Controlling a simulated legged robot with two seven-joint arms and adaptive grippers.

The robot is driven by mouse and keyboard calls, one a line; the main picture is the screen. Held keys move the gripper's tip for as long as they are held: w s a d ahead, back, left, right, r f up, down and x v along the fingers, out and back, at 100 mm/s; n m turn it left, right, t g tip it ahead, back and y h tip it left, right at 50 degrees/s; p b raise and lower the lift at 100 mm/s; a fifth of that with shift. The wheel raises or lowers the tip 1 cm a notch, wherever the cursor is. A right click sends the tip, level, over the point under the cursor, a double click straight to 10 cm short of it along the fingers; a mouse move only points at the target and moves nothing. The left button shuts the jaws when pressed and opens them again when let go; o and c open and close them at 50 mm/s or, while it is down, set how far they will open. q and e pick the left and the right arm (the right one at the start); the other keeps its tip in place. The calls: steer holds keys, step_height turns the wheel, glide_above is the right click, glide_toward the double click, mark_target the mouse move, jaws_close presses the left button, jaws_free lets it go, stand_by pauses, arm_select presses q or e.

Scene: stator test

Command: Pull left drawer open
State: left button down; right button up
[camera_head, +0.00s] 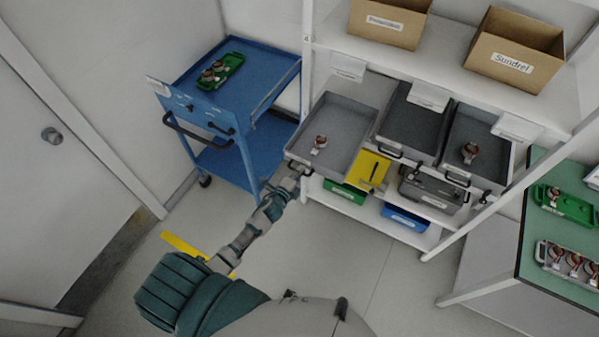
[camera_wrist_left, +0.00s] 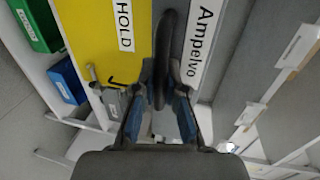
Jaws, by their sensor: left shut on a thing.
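The left drawer (camera_head: 335,116) is a grey open-topped tray on the shelf. It sticks out toward me, further than the two drawers to its right. A small red and metallic part (camera_head: 319,142) lies in it. My left gripper (camera_head: 297,168) is at the drawer's front left corner area. In the left wrist view, my left gripper (camera_wrist_left: 163,92) is shut on the dark drawer handle (camera_wrist_left: 170,35), between its two fingers. A white label reading "Ampelvo" (camera_wrist_left: 201,40) is beside the handle. My right gripper is not in view.
Green (camera_head: 345,191) and blue (camera_head: 404,216) bins sit below. A blue cart (camera_head: 226,100) stands close on the left. Cardboard boxes (camera_head: 513,50) are on the upper shelf. The floor in front is clear.

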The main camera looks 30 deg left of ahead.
arm_select(q)
steer(key=shift+s+f, duration=0.1)
steer(key=shift+f, duration=0.1)
steer(key=c, duration=1.2)
jaws_free()
steer(key=shift+r, duration=0.1)
steer(key=v, duration=1.1)
steer(key=shift+s, duration=0.3)
